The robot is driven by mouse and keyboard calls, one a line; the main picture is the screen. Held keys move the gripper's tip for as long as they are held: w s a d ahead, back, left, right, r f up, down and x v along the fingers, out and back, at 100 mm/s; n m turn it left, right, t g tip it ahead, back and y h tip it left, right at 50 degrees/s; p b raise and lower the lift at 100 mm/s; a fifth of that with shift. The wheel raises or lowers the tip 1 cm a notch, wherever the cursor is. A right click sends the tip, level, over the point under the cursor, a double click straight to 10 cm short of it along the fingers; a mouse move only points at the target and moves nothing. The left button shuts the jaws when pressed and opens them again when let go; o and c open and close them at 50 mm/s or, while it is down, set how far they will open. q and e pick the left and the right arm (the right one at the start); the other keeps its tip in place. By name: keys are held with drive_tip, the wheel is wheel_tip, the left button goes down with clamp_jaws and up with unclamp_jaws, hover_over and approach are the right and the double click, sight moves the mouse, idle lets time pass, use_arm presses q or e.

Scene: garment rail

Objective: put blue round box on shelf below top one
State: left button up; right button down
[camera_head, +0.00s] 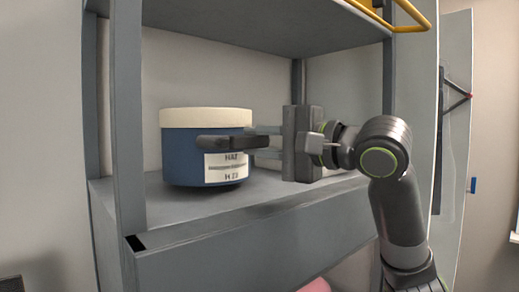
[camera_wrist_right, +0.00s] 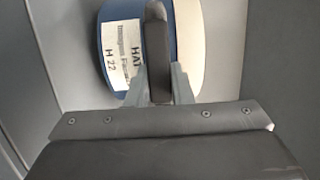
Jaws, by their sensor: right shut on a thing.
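The blue round box (camera_head: 190,150) has a cream lid and a white label reading "HAT" and "H 22". It is upright inside the grey shelf unit, over the left part of the shelf (camera_head: 205,205) beneath the top visible board (camera_head: 270,25). Its underside is at or just above that shelf; I cannot tell which. My right gripper (camera_head: 237,142) reaches in from the right and is shut on the box at its near side, below the lid. In the right wrist view the box (camera_wrist_right: 185,40) shows behind the finger (camera_wrist_right: 157,50). My left gripper is not in view.
A grey upright post (camera_head: 127,120) stands close to the left of the box. A raised front edge (camera_head: 250,245) runs along the shelf. A yellow rail (camera_head: 412,18) is at the upper right. A pink object (camera_head: 316,286) shows below the shelf.

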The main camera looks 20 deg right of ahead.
drive_tip(key=shift+d+f, duration=0.25)
drive_tip(key=shift+f, duration=0.6)
drive_tip(key=shift+a, duration=0.15)
drive_tip(key=c, duration=1.7)
unclamp_jaws()
drive_tip(key=shift+f, duration=0.15)
drive_tip(key=o, duration=0.4)
